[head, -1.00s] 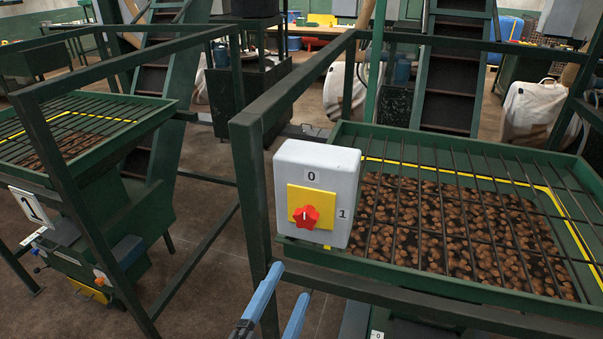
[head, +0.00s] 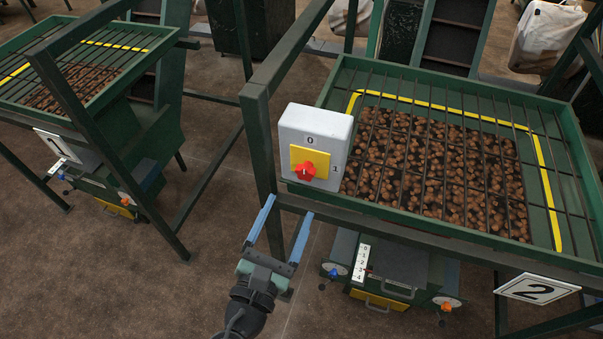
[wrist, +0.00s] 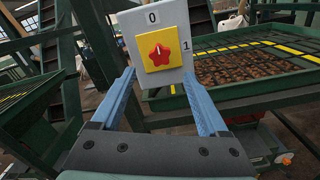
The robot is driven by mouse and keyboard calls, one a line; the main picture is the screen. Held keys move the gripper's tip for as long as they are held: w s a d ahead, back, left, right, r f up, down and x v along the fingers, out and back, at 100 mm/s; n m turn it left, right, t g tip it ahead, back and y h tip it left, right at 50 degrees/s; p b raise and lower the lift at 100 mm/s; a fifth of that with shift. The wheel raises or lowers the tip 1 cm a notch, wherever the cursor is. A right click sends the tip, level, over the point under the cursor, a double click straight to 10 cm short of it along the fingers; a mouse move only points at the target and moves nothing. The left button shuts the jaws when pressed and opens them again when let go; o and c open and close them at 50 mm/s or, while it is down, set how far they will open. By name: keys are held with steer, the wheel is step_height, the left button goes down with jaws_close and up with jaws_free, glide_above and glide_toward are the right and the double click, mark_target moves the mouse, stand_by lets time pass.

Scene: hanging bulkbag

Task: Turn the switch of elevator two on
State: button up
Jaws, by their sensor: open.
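The elevator switch is a red star-shaped knob (head: 306,170) on a yellow plate, on a light grey box (head: 315,128) fixed to a green frame post. The box carries a 0 above the plate and a 1 to its right. The knob's white mark points up toward the 0. A plate with a 2 (head: 538,289) hangs on the same machine. My gripper (head: 284,222) is open and empty, below and left of the box in the head view. In the wrist view the knob (wrist: 160,56) shows ahead, between the blue fingers (wrist: 160,96), apart from them.
A green hopper (head: 440,226) with a bar grid over brown produce lies right of the box. Green frame rails and a post (head: 259,150) stand close to my gripper. Another machine with a plate marked 1 (head: 58,145) stands at left. Bare floor lies between them.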

mark_target(304, 176)
steer(key=p+x, duration=0.1)
steer(key=x, duration=0.7)
steer(key=shift+w, duration=0.1)
jaws_close()
